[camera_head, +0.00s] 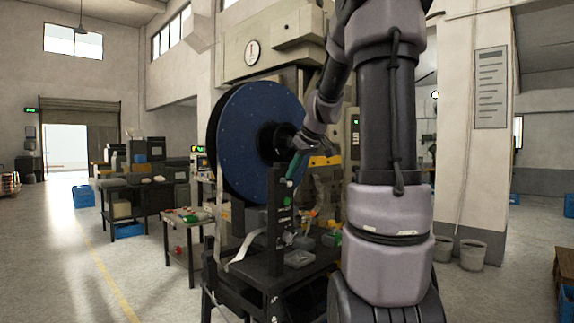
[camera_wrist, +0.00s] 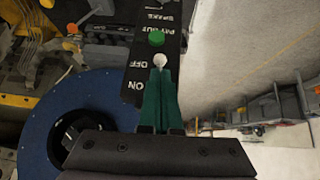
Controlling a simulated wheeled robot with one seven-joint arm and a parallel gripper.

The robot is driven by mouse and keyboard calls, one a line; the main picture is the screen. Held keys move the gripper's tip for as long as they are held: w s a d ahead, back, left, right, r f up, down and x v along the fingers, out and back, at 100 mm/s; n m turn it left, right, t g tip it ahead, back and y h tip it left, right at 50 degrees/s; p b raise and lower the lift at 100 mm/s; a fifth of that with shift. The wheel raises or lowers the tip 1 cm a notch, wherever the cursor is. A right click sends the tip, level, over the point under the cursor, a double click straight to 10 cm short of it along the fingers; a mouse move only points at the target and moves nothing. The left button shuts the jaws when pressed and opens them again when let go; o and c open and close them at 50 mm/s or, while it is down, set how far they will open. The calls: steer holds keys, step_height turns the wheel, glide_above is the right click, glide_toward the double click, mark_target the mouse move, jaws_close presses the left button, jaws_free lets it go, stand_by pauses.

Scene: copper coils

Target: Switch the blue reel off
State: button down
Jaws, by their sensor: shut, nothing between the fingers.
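The blue reel (camera_head: 240,140) is a large upright disc with a black hub, mounted on a black stand. It also shows at the lower left of the wrist view (camera_wrist: 36,140). A black control panel (camera_wrist: 138,75) has white lettering reading ON, OFF, PAY OUT and BRAKE. A pale round-tipped switch lever (camera_wrist: 159,60) is beside the OFF lettering, and a green button (camera_wrist: 156,39) lies beyond it. My gripper (camera_wrist: 160,72) has green fingers, shut and empty, with the tips right at the lever. I cannot tell whether they touch it. In the head view my gripper (camera_head: 291,172) is in front of the reel, by the panel post (camera_head: 273,215).
A black machine table (camera_head: 290,275) with small parts and a grey tray (camera_head: 299,259) stands below the reel. A side table (camera_head: 190,226) stands left of it. Open floor (camera_head: 130,270) lies at the left, and a pillar (camera_head: 478,150) stands at the right.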

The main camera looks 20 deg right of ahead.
steer(key=shift+w, duration=0.1)
steer(key=shift+w+a+r, duration=0.25)
steer(key=shift+w+r, duration=0.15)
steer(key=shift+w, duration=0.2)
stand_by(0.3)
steer(key=shift+r, duration=0.2)
steer(key=s+v, duration=0.1)
steer(key=v, duration=1.2)
steer(key=shift+f, duration=0.2)
